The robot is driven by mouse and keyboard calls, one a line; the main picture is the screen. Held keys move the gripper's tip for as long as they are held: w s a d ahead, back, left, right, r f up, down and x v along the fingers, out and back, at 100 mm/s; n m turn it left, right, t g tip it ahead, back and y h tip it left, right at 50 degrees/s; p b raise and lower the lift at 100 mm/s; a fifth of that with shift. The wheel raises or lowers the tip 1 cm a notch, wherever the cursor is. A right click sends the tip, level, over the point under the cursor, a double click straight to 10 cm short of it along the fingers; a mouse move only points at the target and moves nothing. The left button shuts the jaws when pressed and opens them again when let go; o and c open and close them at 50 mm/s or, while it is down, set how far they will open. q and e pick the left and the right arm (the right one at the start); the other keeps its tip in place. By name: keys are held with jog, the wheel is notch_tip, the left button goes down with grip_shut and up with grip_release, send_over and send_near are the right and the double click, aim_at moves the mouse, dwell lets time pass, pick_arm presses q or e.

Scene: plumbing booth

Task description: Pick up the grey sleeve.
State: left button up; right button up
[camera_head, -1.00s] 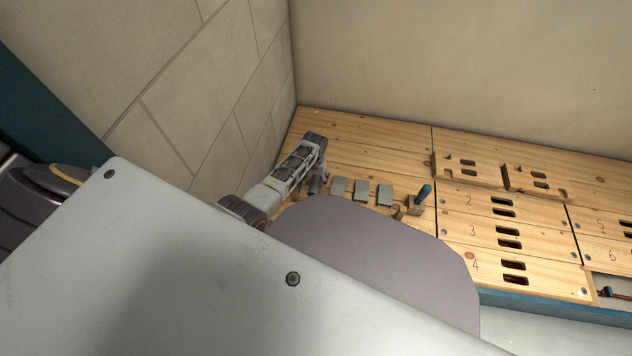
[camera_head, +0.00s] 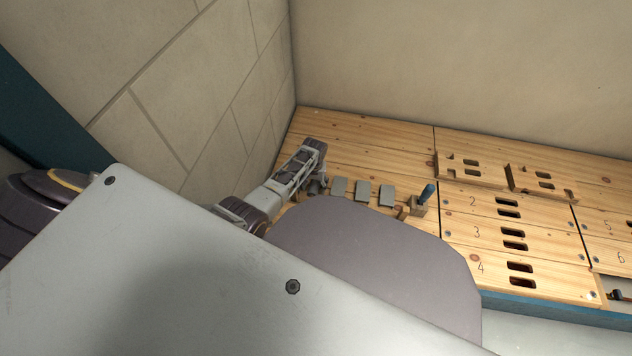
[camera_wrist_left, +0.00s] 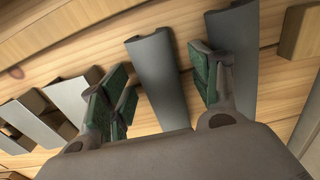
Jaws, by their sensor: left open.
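Two long, curved grey sleeves lie side by side on the wooden bench in the left wrist view. One grey sleeve (camera_wrist_left: 153,58) is between the spread fingers of my left gripper (camera_wrist_left: 160,76). The other grey sleeve (camera_wrist_left: 240,42) is to its right, partly behind the right finger. The green-padded fingers are open, with gaps visible on both sides of the middle sleeve. Whether the tips reach down beside it is hard to tell. In the head view my left gripper (camera_head: 317,186) points down at the bench, and the sleeves there are largely hidden by it. My right gripper is not seen.
Several flat grey pieces (camera_head: 363,191) lie in a row right of the gripper, beside a blue-handled tool in a wooden block (camera_head: 418,203). Numbered slotted boards (camera_head: 498,234) are farther right. A tiled wall (camera_head: 190,100) stands close on the left.

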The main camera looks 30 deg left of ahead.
aim_at(315, 183)
pick_arm(q)
jog(key=c, duration=0.8)
jog(key=shift+r, duration=0.1)
jog(key=shift+r+p, duration=0.75)
jog(key=shift+r, duration=0.2)
notch_tip(315, 183, up, 6)
jog(key=p, duration=0.3)
jog(key=shift+p, duration=0.35)
jog(key=shift+r+p, duration=0.4)
jog(key=shift+r, duration=0.45)
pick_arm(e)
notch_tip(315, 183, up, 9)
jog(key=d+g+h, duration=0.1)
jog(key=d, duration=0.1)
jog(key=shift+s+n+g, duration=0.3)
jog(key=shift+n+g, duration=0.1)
pick_arm(q)
jog(key=shift+r, duration=0.1)
